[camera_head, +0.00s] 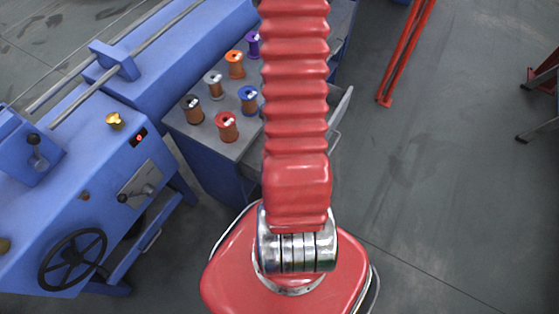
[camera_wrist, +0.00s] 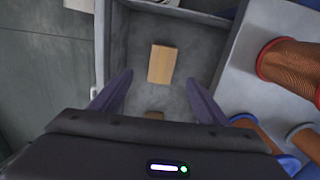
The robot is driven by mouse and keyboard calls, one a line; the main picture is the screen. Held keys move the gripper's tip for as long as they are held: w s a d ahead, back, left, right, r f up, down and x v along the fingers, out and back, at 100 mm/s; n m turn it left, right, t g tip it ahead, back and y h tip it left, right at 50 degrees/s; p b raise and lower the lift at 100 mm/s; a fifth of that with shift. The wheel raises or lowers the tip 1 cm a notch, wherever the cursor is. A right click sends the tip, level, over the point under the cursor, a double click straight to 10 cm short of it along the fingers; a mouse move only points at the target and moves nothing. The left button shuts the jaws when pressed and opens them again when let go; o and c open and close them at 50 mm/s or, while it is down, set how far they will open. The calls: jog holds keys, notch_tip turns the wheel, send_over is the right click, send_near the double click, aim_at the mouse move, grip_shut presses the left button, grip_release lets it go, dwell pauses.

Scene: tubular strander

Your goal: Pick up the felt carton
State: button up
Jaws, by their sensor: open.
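A tan, box-shaped carton (camera_wrist: 162,64), which I take for the felt carton, lies on the floor of a grey open drawer or tray (camera_wrist: 205,40) in the wrist view. My gripper (camera_wrist: 159,78) is open and empty. Its two dark fingers point toward the carton, one to each side of it in the picture. How far above it they are, I cannot tell. A smaller brown thing (camera_wrist: 153,115) shows partly behind the gripper body. In the head view my red arm hides the carton and the gripper.
Wire spools, among them a red one (camera_head: 227,126) and an orange one (camera_head: 235,64), stand on the grey cabinet top (camera_head: 186,131). In the wrist view a large copper spool (camera_wrist: 290,66) is close on the right. Blue machinery (camera_head: 90,180) fills the left. The floor at right is mostly clear.

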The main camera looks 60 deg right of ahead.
jog(key=shift+w+d, duration=0.2)
jog(key=shift+d, duration=0.05)
jog(key=shift+f, duration=4.3)
jog(key=shift+f, duration=0.1)
jog(key=shift+f, duration=2.5)
jog(key=shift+c, duration=0.5)
jog(key=c, duration=1.1)
